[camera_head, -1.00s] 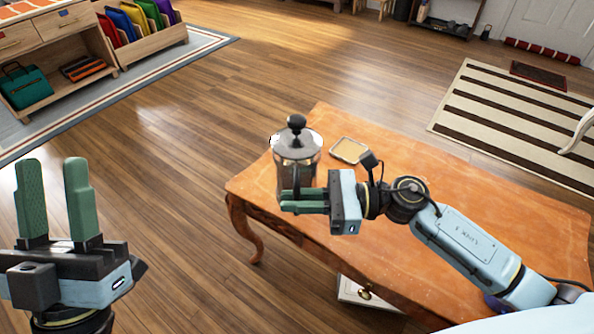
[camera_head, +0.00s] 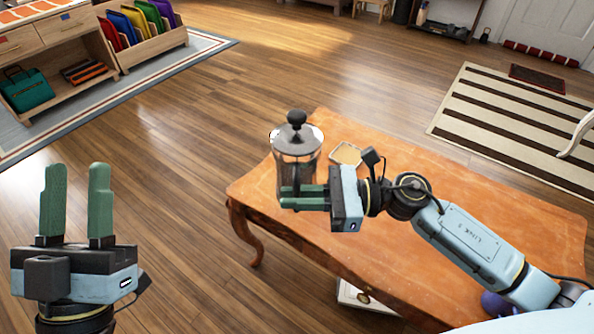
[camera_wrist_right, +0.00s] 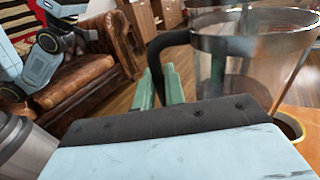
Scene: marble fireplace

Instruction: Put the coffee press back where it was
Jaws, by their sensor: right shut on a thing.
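The coffee press (camera_head: 296,150) is a glass cylinder with a metal lid and black knob. It is upright at the left end of the orange wooden table (camera_head: 430,205). My left gripper (camera_head: 77,200) is open and empty, over the floor left of the table.
A small tan square dish (camera_head: 346,153) lies on the table just right of the press. A purple item (camera_head: 495,303) is partly hidden by my right arm. A white item (camera_head: 355,296) is below the table edge. Open floor lies left of the table.

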